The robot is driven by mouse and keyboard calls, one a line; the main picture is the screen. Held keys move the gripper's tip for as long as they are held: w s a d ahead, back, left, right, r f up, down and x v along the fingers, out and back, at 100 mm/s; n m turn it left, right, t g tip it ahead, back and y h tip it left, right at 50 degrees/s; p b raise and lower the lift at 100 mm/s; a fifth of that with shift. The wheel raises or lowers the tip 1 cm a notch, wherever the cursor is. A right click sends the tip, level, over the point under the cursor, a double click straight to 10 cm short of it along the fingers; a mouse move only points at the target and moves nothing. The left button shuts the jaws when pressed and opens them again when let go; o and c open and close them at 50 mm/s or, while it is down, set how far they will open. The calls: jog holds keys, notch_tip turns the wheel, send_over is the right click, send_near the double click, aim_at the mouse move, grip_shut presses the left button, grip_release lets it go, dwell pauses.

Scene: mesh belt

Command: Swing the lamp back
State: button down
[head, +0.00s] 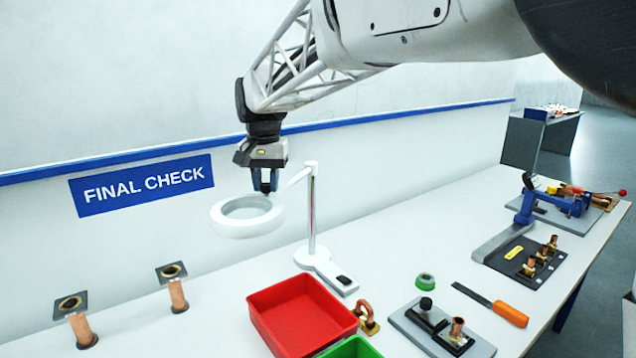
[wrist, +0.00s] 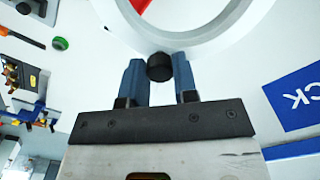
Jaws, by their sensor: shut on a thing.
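The lamp is white, with a ring-shaped head (head: 247,216) on a short arm from an upright post (head: 312,210). Its base stands on the table. The ring hangs to the left of the post, near the back wall. My gripper (head: 266,186) is above the ring's rear rim, pointing down. In the wrist view, its two blue fingers (wrist: 160,72) are shut on a black knob (wrist: 160,66) at the edge of the ring (wrist: 190,38).
A red bin (head: 300,315) and a green bin (head: 352,348) stand in front of the lamp. Copper pipe stubs (head: 177,295) are at the left. A file with an orange handle (head: 510,313) and a blue clamp fixture (head: 550,205) lie to the right. A blue-railed wall (head: 400,150) is close behind.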

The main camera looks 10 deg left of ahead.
jog(key=shift+w+a, duration=0.1)
jog(key=shift+a, duration=0.3)
jog(key=c, duration=0.9)
grip_release()
jog(key=shift+r, duration=0.15)
jog(key=shift+r, duration=3.8)
jog(key=shift+d, duration=0.15)
